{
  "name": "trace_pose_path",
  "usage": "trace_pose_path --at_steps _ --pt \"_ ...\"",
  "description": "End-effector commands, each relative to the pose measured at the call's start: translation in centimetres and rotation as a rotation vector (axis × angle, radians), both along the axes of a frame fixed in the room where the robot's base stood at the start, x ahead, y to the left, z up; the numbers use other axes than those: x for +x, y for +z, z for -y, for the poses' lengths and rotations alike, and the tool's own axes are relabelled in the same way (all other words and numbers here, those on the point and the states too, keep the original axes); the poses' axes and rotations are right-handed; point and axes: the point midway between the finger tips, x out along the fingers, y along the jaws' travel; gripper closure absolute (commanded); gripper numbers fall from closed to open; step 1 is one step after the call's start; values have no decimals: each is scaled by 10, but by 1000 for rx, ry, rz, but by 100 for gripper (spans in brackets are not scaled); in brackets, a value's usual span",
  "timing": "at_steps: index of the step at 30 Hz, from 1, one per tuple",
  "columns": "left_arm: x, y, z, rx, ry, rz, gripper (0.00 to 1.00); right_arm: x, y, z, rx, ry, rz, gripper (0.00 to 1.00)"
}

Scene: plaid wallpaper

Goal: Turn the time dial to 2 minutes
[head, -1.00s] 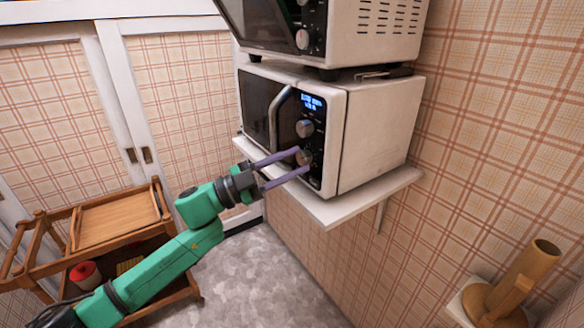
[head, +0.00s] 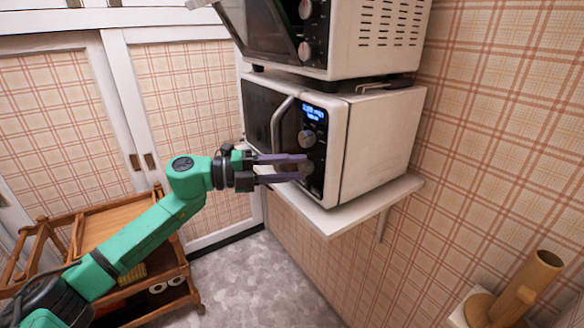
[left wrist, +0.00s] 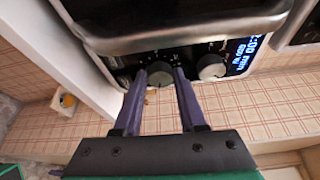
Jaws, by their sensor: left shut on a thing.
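The white microwave (head: 385,140) sits on a wall shelf, with a dark control panel, a lit blue display (head: 314,112) and two dials. The upper dial (head: 307,138) is silver and free; it also shows in the left wrist view (left wrist: 211,68). The lower dial (left wrist: 160,70) lies between the fingers of my left gripper (head: 303,168), which is shut on it. In the head view the fingers partly hide this dial. The display digits are too blurred to read surely. My right gripper is out of view.
A second oven (head: 375,40) stands on top of the microwave. The curved door handle (head: 278,124) is just left of the panel. The white shelf (head: 345,219) juts out below. A wooden cart (head: 115,222) stands at lower left, and a wooden holder (head: 515,290) at lower right.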

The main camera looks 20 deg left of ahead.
Motion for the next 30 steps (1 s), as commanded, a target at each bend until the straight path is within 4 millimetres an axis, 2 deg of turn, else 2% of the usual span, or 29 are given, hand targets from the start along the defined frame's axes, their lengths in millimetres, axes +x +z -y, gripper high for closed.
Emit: trace_pose_path --at_steps 12,29,30 --pt "-1 2 1 167 -2 136 100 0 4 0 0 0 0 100" --pt "-1 0 1 194 -2 154 100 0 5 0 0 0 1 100" --pt "-1 0 1 193 -3 155 48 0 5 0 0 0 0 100"
